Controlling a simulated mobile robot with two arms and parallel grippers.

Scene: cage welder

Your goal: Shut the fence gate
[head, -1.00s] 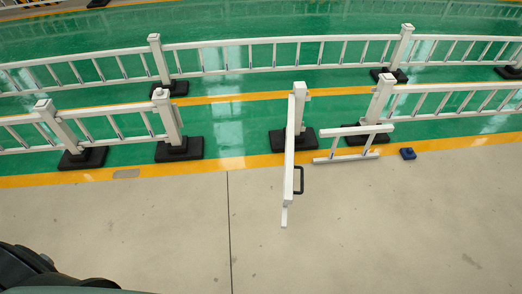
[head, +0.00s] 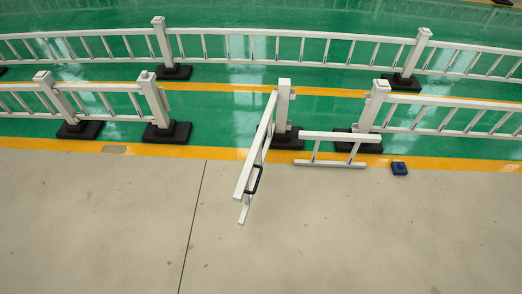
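The white fence gate (head: 257,147) stands open in the head view. It hangs from the white post (head: 283,105) right of the gap and reaches out over the grey floor toward me, slanting to the lower left. A black handle (head: 254,181) is on its right side near the free end. Across the gap stands the left gate post (head: 155,100) on a black base. Neither of my grippers shows in this view.
A short white rail piece (head: 338,137) stands right of the gate, and a small blue block (head: 399,168) lies on the yellow line. A second fence (head: 300,36) runs behind across the green floor. The grey floor (head: 100,225) in front is clear.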

